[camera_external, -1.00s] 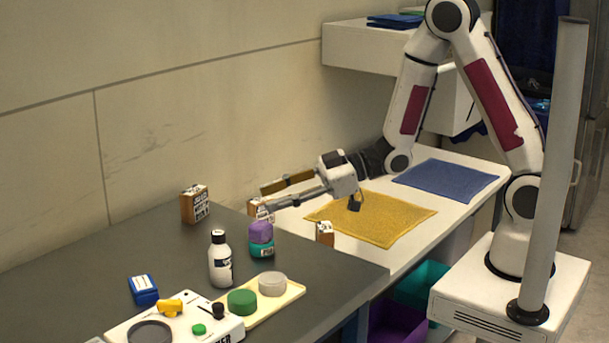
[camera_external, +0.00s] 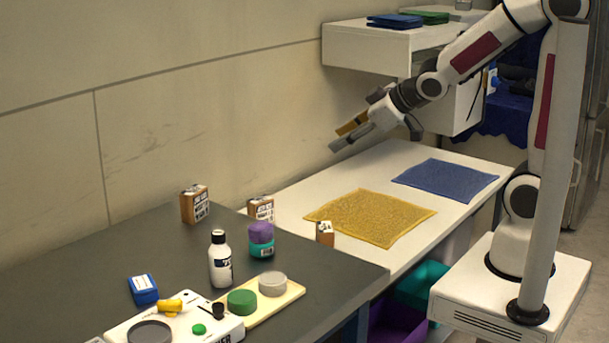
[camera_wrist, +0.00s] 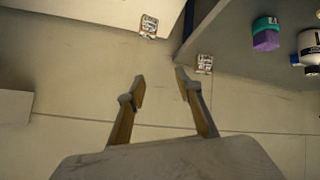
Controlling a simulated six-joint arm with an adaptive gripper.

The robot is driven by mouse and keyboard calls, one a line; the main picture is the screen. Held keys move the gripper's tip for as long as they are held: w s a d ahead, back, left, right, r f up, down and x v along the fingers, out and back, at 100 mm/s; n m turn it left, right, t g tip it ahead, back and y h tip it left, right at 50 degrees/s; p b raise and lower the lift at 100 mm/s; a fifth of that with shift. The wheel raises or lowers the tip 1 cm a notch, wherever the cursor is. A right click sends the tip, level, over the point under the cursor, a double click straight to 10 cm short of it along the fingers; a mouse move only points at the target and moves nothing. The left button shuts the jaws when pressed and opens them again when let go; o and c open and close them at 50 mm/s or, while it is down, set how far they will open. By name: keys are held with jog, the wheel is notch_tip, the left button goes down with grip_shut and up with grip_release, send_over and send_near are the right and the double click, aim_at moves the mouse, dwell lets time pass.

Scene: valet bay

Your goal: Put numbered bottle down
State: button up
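A white bottle with a black cap and dark markings (camera_external: 220,262) stands upright on the dark grey tabletop. It also shows at the right edge of the wrist view (camera_wrist: 309,48), and I cannot read a number on it. My gripper (camera_external: 338,139) is in the air above the back of the white table, beyond the boxes and well away from the bottle. In the wrist view my gripper (camera_wrist: 159,78) has its two fingers apart with nothing between them.
Small labelled boxes (camera_external: 194,205), (camera_external: 261,209), (camera_external: 325,233) stand around a purple-and-teal jar (camera_external: 261,240). A yellow cloth (camera_external: 370,217) and blue cloth (camera_external: 445,179) lie on the white table. A white wall shelf (camera_external: 365,48) is near my arm. Bins stand below.

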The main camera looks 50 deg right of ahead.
jog(key=s+d+r+m+g, duration=0.1)
jog(key=s+d+m+g, duration=0.1)
jog(key=s, duration=0.9)
jog(key=s+d+r+m+g+h, duration=0.1)
jog(key=s+d+m+g, duration=0.1)
jog(key=s, duration=1)
jog(key=shift+d+r+m+g, duration=0.15)
jog(key=shift+d+m+g, duration=0.25)
jog(key=shift+m, duration=0.4)
